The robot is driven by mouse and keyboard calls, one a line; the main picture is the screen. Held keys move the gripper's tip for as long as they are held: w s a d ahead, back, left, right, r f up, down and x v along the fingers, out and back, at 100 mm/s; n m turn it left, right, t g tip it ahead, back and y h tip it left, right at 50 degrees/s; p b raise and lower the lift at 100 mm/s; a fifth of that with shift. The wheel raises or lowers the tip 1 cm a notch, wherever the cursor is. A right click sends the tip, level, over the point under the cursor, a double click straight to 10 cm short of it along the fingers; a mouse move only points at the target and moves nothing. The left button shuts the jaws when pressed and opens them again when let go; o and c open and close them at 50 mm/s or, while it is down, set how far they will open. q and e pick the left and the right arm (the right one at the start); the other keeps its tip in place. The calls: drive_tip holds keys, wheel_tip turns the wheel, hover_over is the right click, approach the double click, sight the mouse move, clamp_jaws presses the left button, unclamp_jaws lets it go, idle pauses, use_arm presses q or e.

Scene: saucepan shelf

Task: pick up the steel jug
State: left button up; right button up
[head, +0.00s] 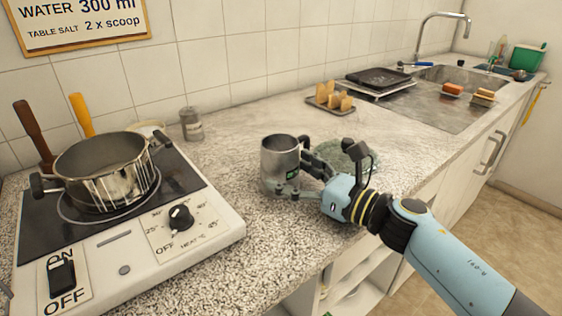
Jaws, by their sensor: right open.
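The steel jug (280,160) stands upright on the speckled countertop, right of the cooker. It is a grey metal cylinder with a small green mark low on its side. My right gripper (300,175) reaches in from the right at the jug. Its fingers are open, one low at the front of the jug and one by its right side. The jug's handle is hard to make out behind the fingers, and I cannot tell whether they touch it. My left gripper is not in view.
A hotplate (222,222) with a steel saucepan (105,168) stands on the left. A salt shaker (191,124) is behind it. A greenish round plate (350,155) lies behind my right gripper. A toast rack (330,100) and sink (450,80) are further back.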

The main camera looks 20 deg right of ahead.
sight(281, 148)
drive_tip(key=x, duration=0.2)
drive_tip(key=shift+w+a, duration=0.15)
drive_tip(key=shift+w, duration=0.2)
drive_tip(key=shift+w+a, duration=0.15)
drive_tip(key=shift+w, duration=0.05)
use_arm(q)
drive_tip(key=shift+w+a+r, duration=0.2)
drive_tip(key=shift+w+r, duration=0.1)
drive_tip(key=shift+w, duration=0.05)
use_arm(e)
drive_tip(key=c, duration=1.3)
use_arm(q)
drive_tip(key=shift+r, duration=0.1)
use_arm(e)
drive_tip(key=shift+r, duration=0.25)
